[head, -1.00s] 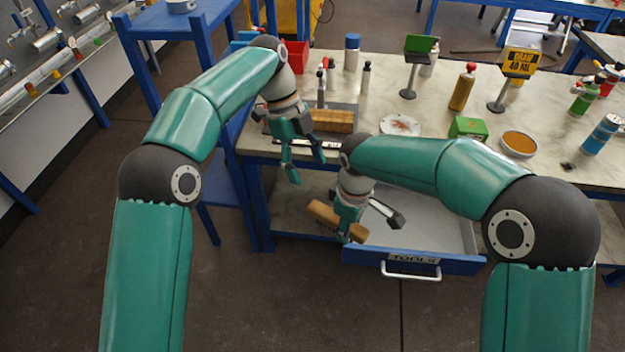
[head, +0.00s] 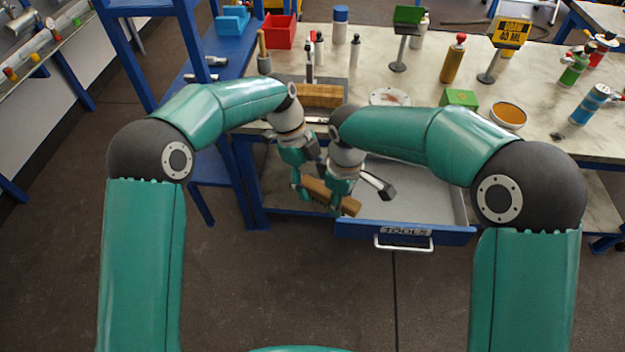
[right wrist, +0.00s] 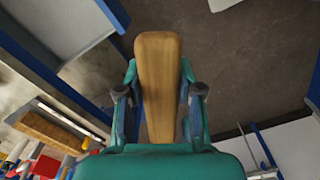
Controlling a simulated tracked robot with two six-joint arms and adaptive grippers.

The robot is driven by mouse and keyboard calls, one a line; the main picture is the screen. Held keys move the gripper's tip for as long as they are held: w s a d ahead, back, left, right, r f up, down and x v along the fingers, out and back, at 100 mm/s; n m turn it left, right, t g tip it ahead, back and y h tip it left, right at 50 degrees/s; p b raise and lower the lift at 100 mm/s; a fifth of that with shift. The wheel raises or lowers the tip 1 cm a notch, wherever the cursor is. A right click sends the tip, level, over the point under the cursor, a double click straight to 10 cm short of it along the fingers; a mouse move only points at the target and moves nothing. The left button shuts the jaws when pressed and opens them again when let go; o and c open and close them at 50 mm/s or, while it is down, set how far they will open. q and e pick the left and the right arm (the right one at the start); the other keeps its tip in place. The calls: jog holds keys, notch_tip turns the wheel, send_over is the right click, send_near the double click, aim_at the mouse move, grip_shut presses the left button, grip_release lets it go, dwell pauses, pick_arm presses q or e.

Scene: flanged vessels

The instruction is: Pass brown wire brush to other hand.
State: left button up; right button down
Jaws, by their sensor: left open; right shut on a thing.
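The brown wire brush (head: 349,206) is held level-ish below table height, in front of the left part of the open drawer, its right end tilted down. My right gripper (head: 337,195) is shut on it. In the right wrist view, the brush's wooden back (right wrist: 158,75) runs away between the right gripper's fingers (right wrist: 160,105). My left gripper (head: 301,187) is open at the brush's left end, with its fingers close around or beside that end. I cannot tell whether they touch it. The bristles are mostly hidden.
The open drawer (head: 455,234) marked TOOLS stands just behind and right of the brush. The table (head: 420,88) above bears another brown block (head: 320,95), bottles, a green box (head: 459,98) and a bowl (head: 508,115). Free floor lies in front.

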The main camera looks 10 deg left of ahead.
pick_arm(q)
jog(key=c, duration=1)
jog(key=shift+c, duration=1.3)
pick_arm(e)
jog(key=c, duration=1.2)
grip_release()
pick_arm(q)
grip_shut()
pick_arm(e)
jog(key=o, duration=0.5)
